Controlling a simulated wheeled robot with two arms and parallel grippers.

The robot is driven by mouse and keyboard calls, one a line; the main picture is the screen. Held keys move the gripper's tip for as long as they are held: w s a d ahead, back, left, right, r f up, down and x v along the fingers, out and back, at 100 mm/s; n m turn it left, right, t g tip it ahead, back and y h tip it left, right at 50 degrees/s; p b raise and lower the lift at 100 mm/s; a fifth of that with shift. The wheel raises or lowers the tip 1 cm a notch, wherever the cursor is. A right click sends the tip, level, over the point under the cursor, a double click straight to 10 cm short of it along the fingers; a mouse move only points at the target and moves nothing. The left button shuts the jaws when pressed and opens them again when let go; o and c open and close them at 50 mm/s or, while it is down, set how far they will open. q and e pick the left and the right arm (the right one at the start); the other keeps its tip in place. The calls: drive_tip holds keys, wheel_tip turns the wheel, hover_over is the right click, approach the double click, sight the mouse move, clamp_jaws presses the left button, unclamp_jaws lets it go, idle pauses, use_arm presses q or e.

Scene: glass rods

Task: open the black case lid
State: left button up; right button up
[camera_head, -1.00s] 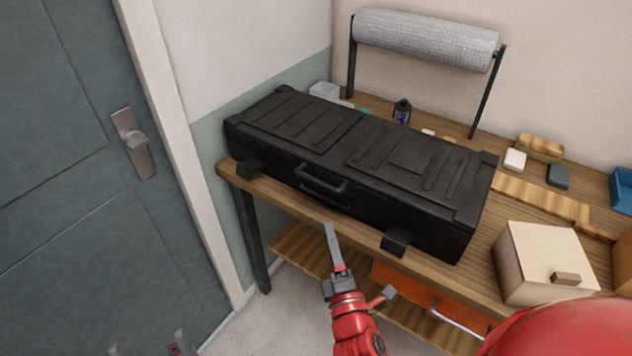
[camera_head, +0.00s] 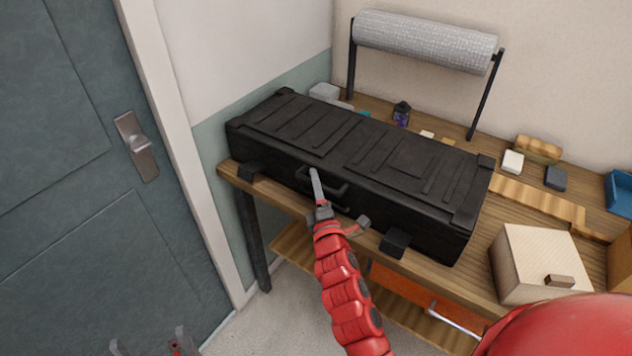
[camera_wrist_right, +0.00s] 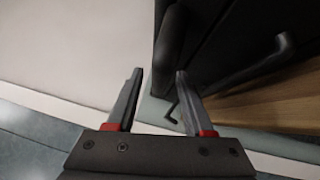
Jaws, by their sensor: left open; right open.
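The black case (camera_head: 360,160) lies on the wooden table, and its ribbed lid (camera_head: 400,158) is closed. Its front carries a handle (camera_head: 335,188) at the middle. My right gripper (camera_head: 339,195) is open in front of the handle, and one finger overlaps it in the head view. In the right wrist view, the open fingers (camera_wrist_right: 158,73) point toward a dark rounded bar (camera_wrist_right: 171,42), seemingly the handle. The bar is just beyond the tips; I cannot tell if they touch. My left gripper (camera_head: 152,345) is open and empty at the bottom left, partly cut off.
A dark latch (camera_head: 396,242) is at the case's front right and another (camera_head: 250,171) at the left. A beige box (camera_head: 541,262) stands right of the case. A grey roll (camera_head: 425,40) hangs behind. A door (camera_head: 60,180) is at left.

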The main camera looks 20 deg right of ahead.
drive_tip(key=shift+w, duration=0.1)
clamp_jaws()
idle(1.4)
